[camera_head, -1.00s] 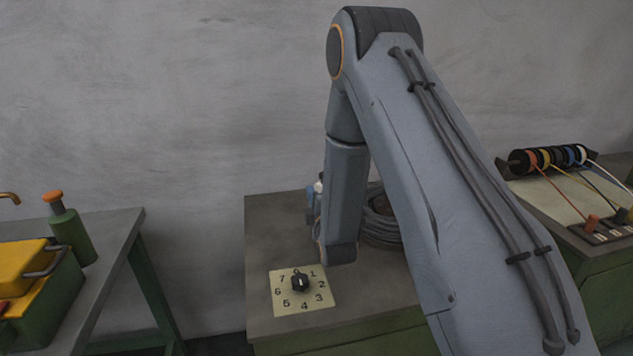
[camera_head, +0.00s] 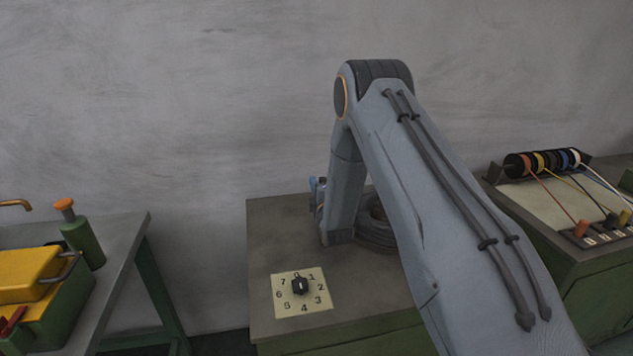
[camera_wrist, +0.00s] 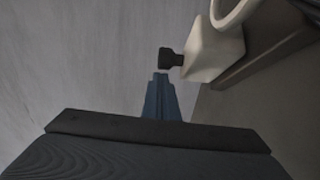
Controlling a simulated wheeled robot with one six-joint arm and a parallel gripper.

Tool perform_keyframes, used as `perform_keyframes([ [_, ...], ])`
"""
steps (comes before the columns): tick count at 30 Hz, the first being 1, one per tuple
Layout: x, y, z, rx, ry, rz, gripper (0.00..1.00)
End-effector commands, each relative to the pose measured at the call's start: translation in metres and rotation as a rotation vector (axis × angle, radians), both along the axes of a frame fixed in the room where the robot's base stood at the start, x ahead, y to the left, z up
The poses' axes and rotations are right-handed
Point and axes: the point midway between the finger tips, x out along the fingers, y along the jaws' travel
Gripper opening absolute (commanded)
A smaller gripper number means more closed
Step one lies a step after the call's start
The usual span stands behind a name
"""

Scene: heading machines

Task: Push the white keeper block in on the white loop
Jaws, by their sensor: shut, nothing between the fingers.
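In the wrist view my gripper (camera_wrist: 160,77) is shut and empty, its tips close below a black knob (camera_wrist: 168,58); I cannot tell if they touch. The knob joins a white block (camera_wrist: 213,50), with a white ring (camera_wrist: 232,8) above it, partly cut off. I cannot tell whether these are the named keeper block and loop. In the head view a white strand (camera_head: 597,175) runs from a spool rack (camera_head: 545,162) past the right edge, where its end is hidden.
The middle table (camera_head: 285,225) bears a numbered dial (camera_head: 301,286) and a dark coil (camera_head: 376,230), partly behind my arm. The right table (camera_head: 590,290) has coloured blocks by its panel. A left bench (camera_head: 125,235) holds a yellow-topped box (camera_head: 28,275) and a green cylinder (camera_head: 83,243).

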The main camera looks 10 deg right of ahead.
Motion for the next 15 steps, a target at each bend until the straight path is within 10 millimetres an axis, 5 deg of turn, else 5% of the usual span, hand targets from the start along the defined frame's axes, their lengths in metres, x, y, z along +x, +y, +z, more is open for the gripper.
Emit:
perform_keyframes([
  [15, -0.0040, -0.0087, -0.0010, 0.001, 0.001, -0.001, 0.00],
])
